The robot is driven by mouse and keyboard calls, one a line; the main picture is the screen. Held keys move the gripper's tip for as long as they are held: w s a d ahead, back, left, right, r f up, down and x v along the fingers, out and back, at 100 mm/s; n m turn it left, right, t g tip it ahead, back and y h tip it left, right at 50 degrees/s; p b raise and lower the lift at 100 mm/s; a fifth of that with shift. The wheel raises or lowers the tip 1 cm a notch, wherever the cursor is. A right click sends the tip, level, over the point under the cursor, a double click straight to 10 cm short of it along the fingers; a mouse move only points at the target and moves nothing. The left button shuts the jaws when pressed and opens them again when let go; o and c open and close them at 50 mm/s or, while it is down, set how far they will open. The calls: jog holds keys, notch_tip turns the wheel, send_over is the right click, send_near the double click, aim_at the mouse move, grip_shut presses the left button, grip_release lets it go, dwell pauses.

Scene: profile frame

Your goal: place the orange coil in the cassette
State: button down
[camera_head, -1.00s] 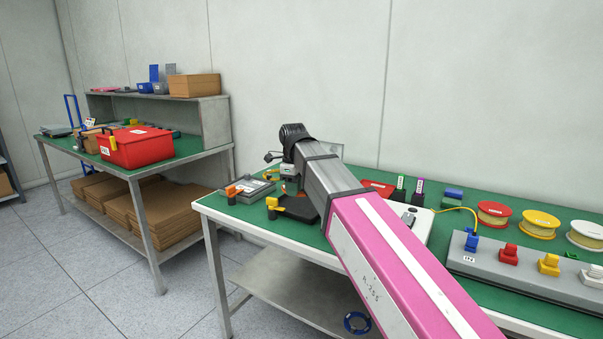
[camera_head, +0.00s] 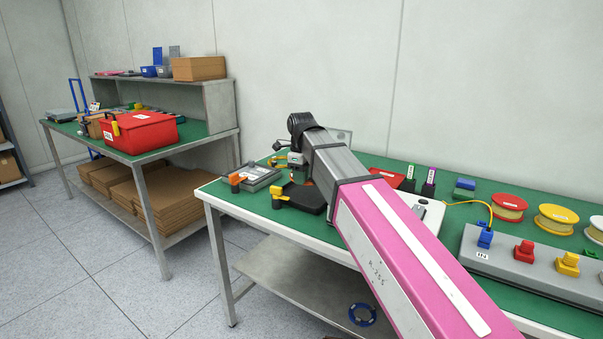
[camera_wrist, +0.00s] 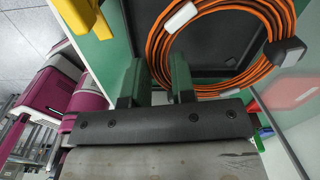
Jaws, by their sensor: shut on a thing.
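The orange coil (camera_wrist: 216,52) is a loose ring of cable with white and black ties. In the wrist view its left side passes between the green fingers of my gripper (camera_wrist: 155,82), which is shut on it. Behind the coil is a dark flat surface (camera_wrist: 205,32). In the head view my arm hides most of the gripper and coil. A black tray (camera_head: 304,198) with a yellow clamp (camera_head: 281,194) lies below the gripper. A grey tray (camera_head: 262,176) with an orange clamp lies to its left. I cannot tell which is the cassette.
To the right on the green table (camera_head: 395,180) are a white device (camera_head: 428,212), red (camera_head: 509,206) and yellow (camera_head: 556,217) spools, and a grey connector block (camera_head: 525,262). A blue ring (camera_head: 362,314) lies low, near the lower shelf. A second table with a red toolbox (camera_head: 140,132) stands left.

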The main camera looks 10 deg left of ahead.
aim_at(301, 202)
jog(key=shift+f, duration=2.9)
jog(key=shift+f, duration=0.6)
jog(key=c, duration=0.9)
grip_release()
notch_tip(301, 202, up, 11)
jog(key=shift+f, duration=0.1)
